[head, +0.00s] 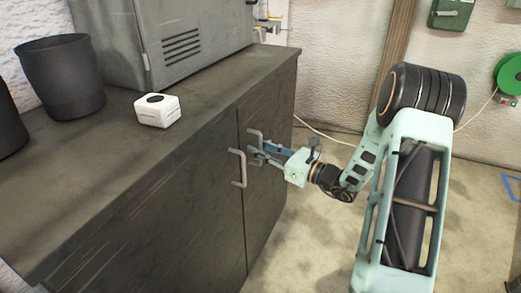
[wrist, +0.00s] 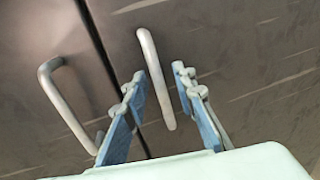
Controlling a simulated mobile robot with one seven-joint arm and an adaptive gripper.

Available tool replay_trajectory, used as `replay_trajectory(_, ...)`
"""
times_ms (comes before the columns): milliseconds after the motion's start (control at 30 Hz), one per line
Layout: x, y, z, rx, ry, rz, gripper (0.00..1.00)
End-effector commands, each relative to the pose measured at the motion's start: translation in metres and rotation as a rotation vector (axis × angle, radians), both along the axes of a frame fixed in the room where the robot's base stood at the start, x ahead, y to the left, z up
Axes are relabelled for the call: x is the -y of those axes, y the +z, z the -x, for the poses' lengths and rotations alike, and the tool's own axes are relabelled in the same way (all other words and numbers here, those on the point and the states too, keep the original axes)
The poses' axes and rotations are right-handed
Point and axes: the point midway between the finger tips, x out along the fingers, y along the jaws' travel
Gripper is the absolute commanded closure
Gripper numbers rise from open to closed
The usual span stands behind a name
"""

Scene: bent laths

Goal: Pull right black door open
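The right black door (head: 280,100) is the far one of two dark cabinet doors and looks closed, flush with the left one. Its grey bar handle (head: 254,135) is partly hidden by my gripper (head: 260,154). In the wrist view the right door (wrist: 245,60) fills the right side, and its handle (wrist: 155,80) stands between the two blue fingers of my gripper (wrist: 157,77). The fingers are apart, with a gap on each side of the handle. The left door's handle (head: 238,168) is just left of my gripper; it also shows in the wrist view (wrist: 68,105).
The cabinet top (head: 110,165) carries a dark bucket (head: 62,75), a small white box (head: 157,110) and a grey metal case (head: 185,45). A thin cable (head: 315,128) runs beyond the cabinet. The pale floor (head: 300,235) in front of the doors is clear.

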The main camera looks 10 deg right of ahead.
Motion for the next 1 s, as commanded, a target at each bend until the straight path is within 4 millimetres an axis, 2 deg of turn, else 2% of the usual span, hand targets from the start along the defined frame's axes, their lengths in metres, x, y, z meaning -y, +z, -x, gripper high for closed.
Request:
replay_trajectory(233, -0.0003, 0.0001, -0.0004, 0.0, 0.0, 0.0, 0.76)
replay_trajectory(467, -0.0003, 0.0, -0.0002, 0.0, 0.0, 0.0, 1.0)
replay_trajectory(1000, 0.0024, 0.0, 0.0008, -0.001, 0.005, -0.001, 1.0)
